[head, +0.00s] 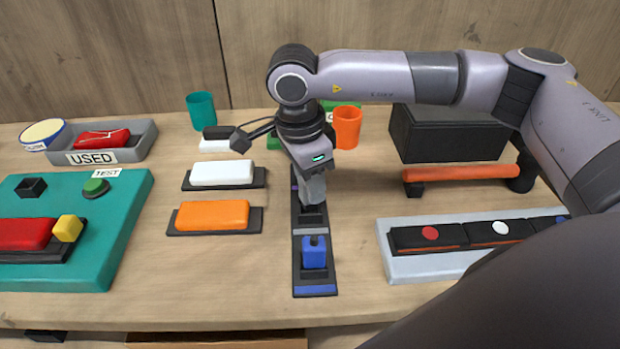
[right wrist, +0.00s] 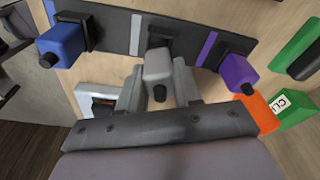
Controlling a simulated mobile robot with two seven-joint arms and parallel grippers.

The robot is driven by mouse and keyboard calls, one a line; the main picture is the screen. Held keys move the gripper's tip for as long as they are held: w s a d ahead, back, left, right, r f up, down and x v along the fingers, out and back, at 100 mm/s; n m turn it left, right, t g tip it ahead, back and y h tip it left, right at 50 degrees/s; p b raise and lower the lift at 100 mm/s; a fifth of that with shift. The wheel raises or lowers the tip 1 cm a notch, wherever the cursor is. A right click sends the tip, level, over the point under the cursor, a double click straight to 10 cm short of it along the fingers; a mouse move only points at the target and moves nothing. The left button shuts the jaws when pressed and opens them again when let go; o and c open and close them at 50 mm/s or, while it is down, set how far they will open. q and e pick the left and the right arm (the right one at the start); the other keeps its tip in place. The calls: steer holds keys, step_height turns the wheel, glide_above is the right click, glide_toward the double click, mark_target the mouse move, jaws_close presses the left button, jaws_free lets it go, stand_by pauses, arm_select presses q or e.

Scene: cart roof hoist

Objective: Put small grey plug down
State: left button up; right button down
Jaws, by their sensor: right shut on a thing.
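A dark strip (head: 315,282) lies on the table with black sockets and coloured bands. My right gripper (head: 313,190) points down over its middle part. In the right wrist view the gripper (right wrist: 159,88) is shut on the small grey plug (right wrist: 158,66), with a finger on each side. The plug is at the middle socket (right wrist: 166,34); I cannot tell if it is fully seated. The blue plug (head: 314,252) stands in the near socket and also shows in the right wrist view (right wrist: 62,45). The purple plug (right wrist: 238,72) is at the far socket. My left gripper is not in view.
Orange (head: 212,215) and white (head: 222,173) blocks lie left of the strip. A teal board (head: 125,205) and a grey USED tray (head: 145,140) are further left. A pale tray (head: 400,270) with dark modules, an orange bar (head: 460,172) and a black box (head: 450,140) are right.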

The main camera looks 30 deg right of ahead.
steer(key=shift+f+b, duration=0.45)
steer(key=c, duration=0.8)
jaws_free()
steer(key=shift+r+p, duration=0.5)
steer(key=shift+r, duration=0.35)
steer(key=r, duration=0.3)
steer(key=a+r, duration=0.1)
steer(key=r, duration=0.3)
steer(key=r+b, duration=0.1)
steer(key=r, duration=0.3)
steer(key=shift+a+r, duration=0.1)
steer(key=shift+a, duration=0.15)
